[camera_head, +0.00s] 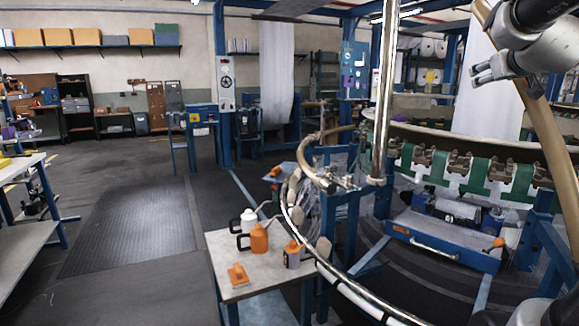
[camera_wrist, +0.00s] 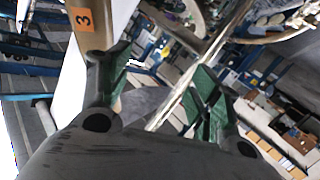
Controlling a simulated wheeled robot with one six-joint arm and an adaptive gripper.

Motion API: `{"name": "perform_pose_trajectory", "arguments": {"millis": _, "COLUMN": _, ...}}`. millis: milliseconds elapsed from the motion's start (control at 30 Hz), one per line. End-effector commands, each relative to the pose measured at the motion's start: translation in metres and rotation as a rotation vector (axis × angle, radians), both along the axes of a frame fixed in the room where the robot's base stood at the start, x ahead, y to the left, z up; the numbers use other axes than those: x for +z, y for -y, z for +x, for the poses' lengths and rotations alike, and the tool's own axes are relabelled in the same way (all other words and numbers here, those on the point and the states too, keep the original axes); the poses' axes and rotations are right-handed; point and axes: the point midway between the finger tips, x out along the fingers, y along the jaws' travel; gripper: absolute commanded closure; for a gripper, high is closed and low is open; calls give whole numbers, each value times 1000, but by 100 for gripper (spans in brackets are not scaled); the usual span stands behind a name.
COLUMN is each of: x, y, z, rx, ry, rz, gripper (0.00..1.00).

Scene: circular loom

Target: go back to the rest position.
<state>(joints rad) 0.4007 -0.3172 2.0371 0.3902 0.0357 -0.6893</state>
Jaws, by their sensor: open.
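My gripper (camera_head: 479,73) is raised at the upper right of the head view, its fingers pointing left, beside a tan curved pole and in front of a hanging white sheet. In the wrist view my gripper (camera_wrist: 160,75) shows two spread fingers with green inner sides. Nothing is held between them. The wrist view is tilted, with the workshop at a slant behind the fingers.
The circular loom's ring (camera_head: 460,142) with green straps fills the right. A small table (camera_head: 225,248) holds oil cans, an orange bottle and an orange tool. A chrome pole (camera_head: 385,90) stands left of my gripper. The left floor (camera_head: 130,235) is mostly clear.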

Motion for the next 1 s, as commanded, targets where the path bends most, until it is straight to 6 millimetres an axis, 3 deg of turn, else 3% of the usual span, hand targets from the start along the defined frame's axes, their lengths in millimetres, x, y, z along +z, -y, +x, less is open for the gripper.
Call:
{"name": "perform_pose_trajectory", "arguments": {"millis": 33, "x": -34, "y": -9, "z": -6, "rx": 18, "ry": -81, "rz": 89, "gripper": 37}}
{"name": "perform_pose_trajectory", "arguments": {"millis": 100, "x": -82, "y": -32, "z": -27, "rx": 39, "ry": -217, "rz": 231, "gripper": 37}}
{"name": "perform_pose_trajectory", "arguments": {"millis": 200, "x": -144, "y": -73, "z": -70, "rx": 51, "ry": -421, "rz": 397, "gripper": 37}}
{"name": "perform_pose_trajectory", "arguments": {"millis": 300, "x": -195, "y": -111, "z": -125, "rx": 37, "ry": -625, "rz": 508, "gripper": 37}}
{"name": "perform_pose_trajectory", "arguments": {"millis": 433, "x": -242, "y": -148, "z": -201, "rx": 12, "ry": -858, "rz": 554, "gripper": 37}}
{"name": "perform_pose_trajectory", "arguments": {"millis": 500, "x": -259, "y": -162, "z": -235, "rx": 25, "ry": -946, "rz": 524, "gripper": 37}}
{"name": "perform_pose_trajectory", "arguments": {"millis": 567, "x": -266, "y": -171, "z": -250, "rx": 67, "ry": -972, "rz": 476, "gripper": 37}}
{"name": "perform_pose_trajectory", "arguments": {"millis": 700, "x": -260, "y": -185, "z": -250, "rx": 143, "ry": -941, "rz": 435, "gripper": 37}}
{"name": "perform_pose_trajectory", "arguments": {"millis": 1000, "x": -259, "y": -187, "z": -249, "rx": 153, "ry": -941, "rz": 430, "gripper": 37}}
